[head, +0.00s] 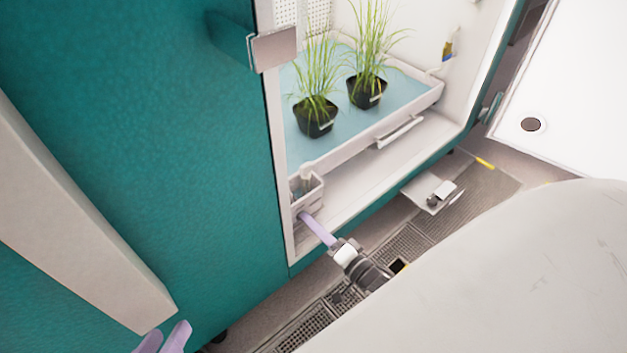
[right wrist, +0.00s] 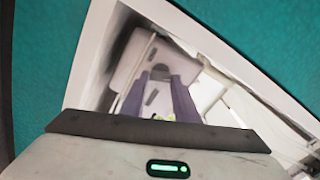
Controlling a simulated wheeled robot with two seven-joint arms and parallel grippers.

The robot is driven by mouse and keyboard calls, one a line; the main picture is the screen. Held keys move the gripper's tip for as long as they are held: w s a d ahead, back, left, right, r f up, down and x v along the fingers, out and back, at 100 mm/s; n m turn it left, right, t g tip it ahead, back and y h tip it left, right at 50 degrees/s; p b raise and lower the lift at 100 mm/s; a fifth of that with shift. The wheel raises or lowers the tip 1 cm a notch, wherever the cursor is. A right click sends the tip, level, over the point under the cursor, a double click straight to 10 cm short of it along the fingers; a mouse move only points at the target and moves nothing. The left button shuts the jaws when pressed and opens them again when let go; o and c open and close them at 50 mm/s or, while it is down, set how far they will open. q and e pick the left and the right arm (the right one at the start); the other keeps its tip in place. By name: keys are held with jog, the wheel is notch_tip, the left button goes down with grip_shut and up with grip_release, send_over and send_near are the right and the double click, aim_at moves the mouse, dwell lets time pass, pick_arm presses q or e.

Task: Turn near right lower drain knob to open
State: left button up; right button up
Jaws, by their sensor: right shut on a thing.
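My right gripper (head: 301,215) reaches into the lower left corner of the open chamber. Its lavender fingers are at a small white box (head: 316,187) beside the tray. In the right wrist view its two fingers (right wrist: 160,78) close around a small grey part, which looks like the drain knob (right wrist: 160,71). The fingers hide much of it, and its turn angle cannot be told. In the head view the knob is hidden by the gripper. My left gripper (head: 170,333) is at the bottom left edge, fingers apart and empty, only partly in view.
Two potted grass plants (head: 316,116) stand on the blue-bottomed tray (head: 353,147) in the chamber. The teal door (head: 180,150) fills the left. A floor grate (head: 405,243) and a small white plate with a fitting (head: 421,197) lie in front of the chamber.

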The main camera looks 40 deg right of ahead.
jog(key=shift+f+m, duration=0.1)
jog(key=shift+m, duration=2.1)
jog(key=o, duration=1.1)
jog(key=shift+c, duration=0.2)
pick_arm(q)
jog(key=shift+a+f+g+y+p, duration=0.2)
jog(key=shift+a+f+y+p, duration=0.1)
jog(key=shift+f+p, duration=0.25)
jog(key=shift+a+f+g+y+p, duration=0.2)
jog(key=shift+a+f+y+p, duration=0.1)
jog(key=shift+f+p, duration=0.25)
pick_arm(e)
jog(key=s, duration=1)
jog(key=shift+s+d, duration=0.15)
jog(key=shift+d, duration=0.3)
pick_arm(q)
jog(key=shift+d+r, duration=0.1)
jog(key=shift+r, duration=0.15)
